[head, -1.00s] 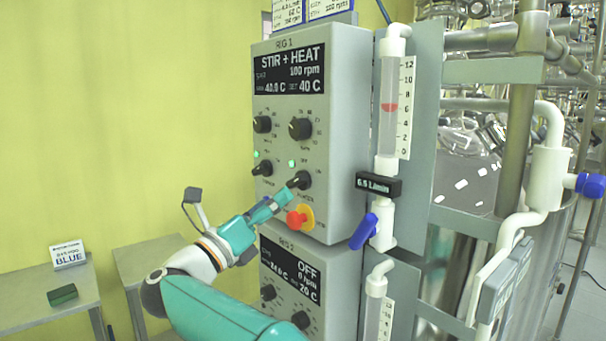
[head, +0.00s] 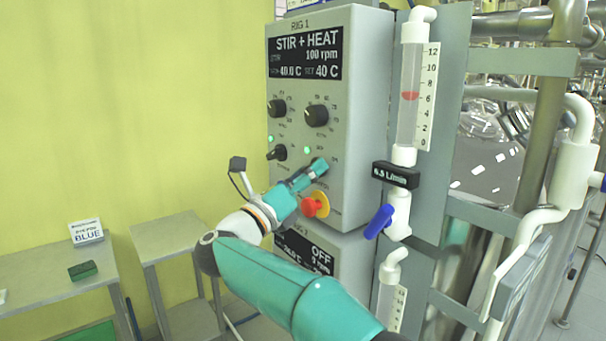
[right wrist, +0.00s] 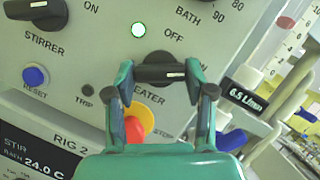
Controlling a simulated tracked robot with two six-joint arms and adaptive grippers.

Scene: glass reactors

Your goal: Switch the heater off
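The heater knob (right wrist: 160,73) is a black bar knob on the rig 1 control box (head: 362,120), its white mark pointing right toward ON in the right wrist view. A lit green lamp (right wrist: 138,30) sits above it. The rig 1 display (head: 306,54) reads STIR + HEAT, 100 rpm, 40.0 C. My right gripper (head: 318,166) is at the panel, and in the right wrist view its open fingers (right wrist: 161,78) stand on either side of the knob, close to its ends. I cannot tell whether they touch it. In the head view the gripper hides the knob. My left gripper is out of view.
A red stop button on a yellow base (head: 315,205) sits just below the gripper. The stirrer knob (head: 277,153) is to the left. A flow meter tube (head: 410,90) with a blue valve handle (head: 379,222) stands right of the box. Side tables (head: 165,236) are at the left.

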